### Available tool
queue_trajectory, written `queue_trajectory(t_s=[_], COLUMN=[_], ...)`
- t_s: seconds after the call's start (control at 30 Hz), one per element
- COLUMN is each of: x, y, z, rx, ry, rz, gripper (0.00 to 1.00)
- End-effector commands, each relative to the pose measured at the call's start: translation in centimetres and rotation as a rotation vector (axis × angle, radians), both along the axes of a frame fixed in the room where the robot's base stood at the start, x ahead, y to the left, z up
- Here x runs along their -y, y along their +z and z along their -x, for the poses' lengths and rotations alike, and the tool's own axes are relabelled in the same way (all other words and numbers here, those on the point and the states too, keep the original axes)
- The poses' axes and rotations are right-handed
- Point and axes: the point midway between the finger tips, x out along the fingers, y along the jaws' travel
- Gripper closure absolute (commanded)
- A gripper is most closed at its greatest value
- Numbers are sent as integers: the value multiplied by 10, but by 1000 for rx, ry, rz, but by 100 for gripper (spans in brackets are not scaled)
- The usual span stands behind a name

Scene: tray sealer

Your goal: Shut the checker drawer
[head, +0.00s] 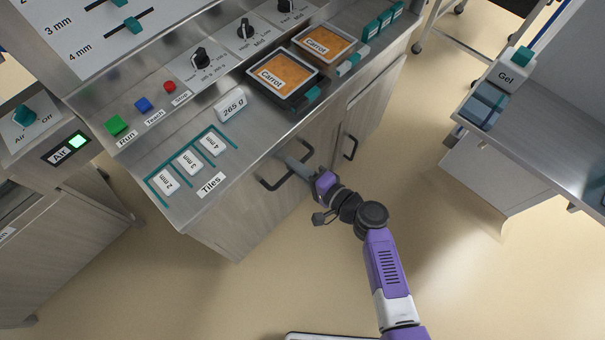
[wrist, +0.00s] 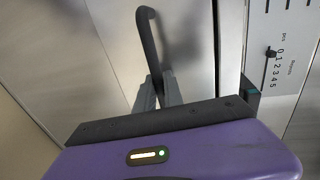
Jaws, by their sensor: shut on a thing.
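My gripper (head: 298,165) is at a black bar handle (head: 270,184) on the metal front of the cabinet below the sealer's worktop. In the wrist view the two grey fingers (wrist: 158,96) are closed around the lower end of this handle (wrist: 148,42), which stands out from a plain metal front (wrist: 195,45). No name for the checker drawer is readable on this front. My arm and gripper cover part of it in the head view, and I cannot tell how far it stands out from the cabinet.
A second black handle (head: 351,147) is on the front to the right. The worktop above holds thickness tiles (head: 189,162), a 265 g block (head: 231,104) and carrot trays (head: 283,76). A side bench (head: 560,130) stands at right, with open floor between. A numbered scale (wrist: 275,60) shows in the wrist view.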

Motion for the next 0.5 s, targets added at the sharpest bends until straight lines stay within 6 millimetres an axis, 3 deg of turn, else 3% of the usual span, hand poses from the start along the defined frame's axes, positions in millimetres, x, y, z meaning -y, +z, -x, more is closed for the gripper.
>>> queue_trajectory(t_s=[0.2, 0.23, 0.3, 0.33, 0.5], x=[-2, -2, -2, -2, -2], y=[1, 1, 1, 1, 2], z=[-2, -2, -1, -1, -1], rx=[1, 1, 2, 2, 2], ry=[-1, -1, -1, -1, 0], rz=[2, 2, 1, 1, 0], gripper=[100, 83, 70, 66, 66])
